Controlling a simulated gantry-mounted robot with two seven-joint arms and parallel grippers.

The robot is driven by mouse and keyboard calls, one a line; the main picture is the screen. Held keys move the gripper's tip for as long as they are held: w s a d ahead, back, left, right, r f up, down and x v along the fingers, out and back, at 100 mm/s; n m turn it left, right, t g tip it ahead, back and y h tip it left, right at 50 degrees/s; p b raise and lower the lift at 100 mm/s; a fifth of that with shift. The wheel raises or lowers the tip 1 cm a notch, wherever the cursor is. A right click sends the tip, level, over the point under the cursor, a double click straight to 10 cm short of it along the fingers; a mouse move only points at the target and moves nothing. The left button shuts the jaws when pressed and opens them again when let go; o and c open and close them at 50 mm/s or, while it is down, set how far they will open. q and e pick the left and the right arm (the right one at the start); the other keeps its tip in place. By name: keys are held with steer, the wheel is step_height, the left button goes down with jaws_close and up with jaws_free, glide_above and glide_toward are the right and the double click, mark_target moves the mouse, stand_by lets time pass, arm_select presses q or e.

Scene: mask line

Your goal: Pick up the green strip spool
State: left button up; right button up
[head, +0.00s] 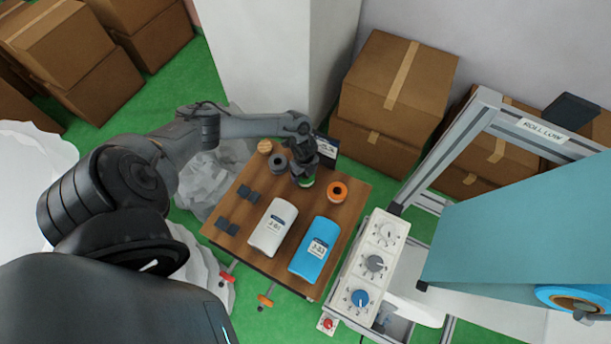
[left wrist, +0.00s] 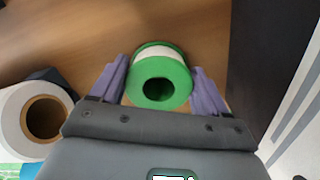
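The green strip spool (left wrist: 172,92) has a white band near its far end and a dark round hole facing the camera. In the head view only a small green part of it (head: 307,184) shows on the wooden table, below my left gripper (head: 304,178), which hides the rest. In the left wrist view the two purple fingers of my left gripper (left wrist: 158,80) stand apart on either side of the spool. A small gap seems to show on each side. My right gripper is in neither view.
A dial panel (head: 375,263) is to the right.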

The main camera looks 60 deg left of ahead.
arm_select(q)
steer(key=shift+c, duration=1.4)
steer(key=shift+r, duration=0.1)
steer(key=shift+r, duration=0.5)
steer(key=r, duration=0.2)
steer(key=d+r, duration=0.1)
steer(key=shift+w+r, duration=0.25)
steer(key=w+d+r, duration=0.4)
steer(key=d+r, duration=0.2)
steer(key=d, duration=0.3)
steer(key=shift+w+d+r, duration=0.2)
steer(key=shift+w+d, duration=0.1)
steer(key=shift+w, duration=0.05)
